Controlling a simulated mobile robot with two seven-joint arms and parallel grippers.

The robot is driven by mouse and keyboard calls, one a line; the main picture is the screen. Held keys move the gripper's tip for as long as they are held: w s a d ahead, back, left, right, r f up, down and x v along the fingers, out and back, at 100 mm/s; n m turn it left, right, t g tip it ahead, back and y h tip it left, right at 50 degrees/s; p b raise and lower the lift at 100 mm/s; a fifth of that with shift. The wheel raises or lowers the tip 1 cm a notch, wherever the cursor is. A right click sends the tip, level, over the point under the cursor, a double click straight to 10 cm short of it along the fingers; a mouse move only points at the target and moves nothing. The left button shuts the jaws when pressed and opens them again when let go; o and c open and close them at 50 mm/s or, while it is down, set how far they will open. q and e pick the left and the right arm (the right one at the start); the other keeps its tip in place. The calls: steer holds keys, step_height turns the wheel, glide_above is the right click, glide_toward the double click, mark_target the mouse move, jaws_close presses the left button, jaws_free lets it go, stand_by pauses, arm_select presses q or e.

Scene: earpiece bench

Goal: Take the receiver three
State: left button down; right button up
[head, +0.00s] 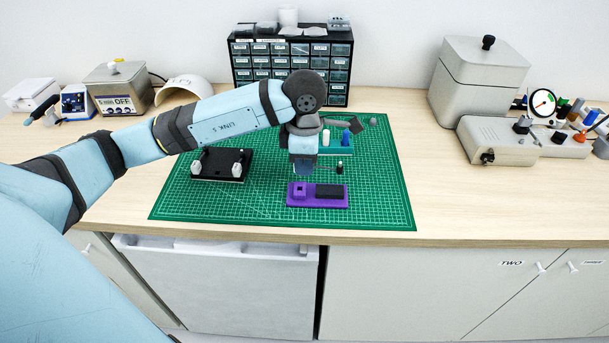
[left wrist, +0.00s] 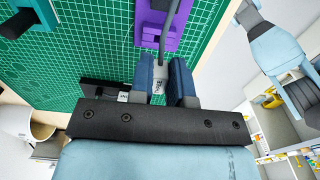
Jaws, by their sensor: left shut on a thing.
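My left gripper (head: 303,172) is above the green mat, just behind and over the purple fixture (head: 297,203). In the left wrist view its two blue fingers (left wrist: 165,80) are shut on a small pale labelled piece (left wrist: 158,84), likely a receiver. Its number is too small to read, and the fingers cover its sides. A dark grey rod or tube (left wrist: 172,25) runs up from between the fingers, across the purple fixture. A black stand (head: 220,177) with two pale grey pieces sits left of the gripper; it also shows in the left wrist view (left wrist: 95,86). My right gripper does not show.
A teal holder (head: 336,151) with white and blue pegs stands behind the gripper. A drawer cabinet (head: 290,62) is at the back. Metal boxes (head: 482,82) stand at right. The green mat (head: 382,205) is clear at its front right.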

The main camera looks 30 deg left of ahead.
arm_select(q)
step_height(320, 180, up, 18)
steer(key=p, duration=0.2)
steer(key=shift+f, duration=0.2)
stand_by(0.4)
stand_by(0.3)
